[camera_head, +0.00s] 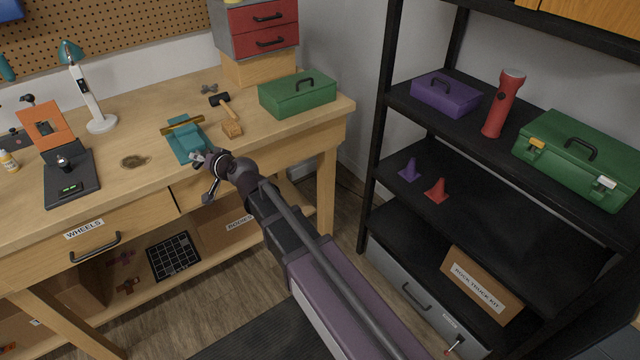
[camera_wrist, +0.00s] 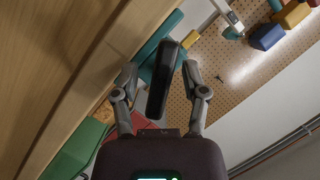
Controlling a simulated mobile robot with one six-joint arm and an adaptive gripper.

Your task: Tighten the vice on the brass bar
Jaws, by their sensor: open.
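The teal vice (camera_head: 186,141) stands at the front edge of the workbench. The brass bar (camera_head: 182,125) lies across its top, and its end shows as a small yellow piece in the wrist view (camera_wrist: 190,39). My gripper (camera_head: 204,172) is at the front of the vice, just off the bench edge. In the wrist view my open fingers (camera_wrist: 160,72) stand on either side of a dark, long handle (camera_wrist: 161,85) in front of the teal vice body (camera_wrist: 158,45). Gaps show beside the handle. My gripper hides the handle in the head view.
A black shelf (camera_head: 480,215) stands right of my arm.

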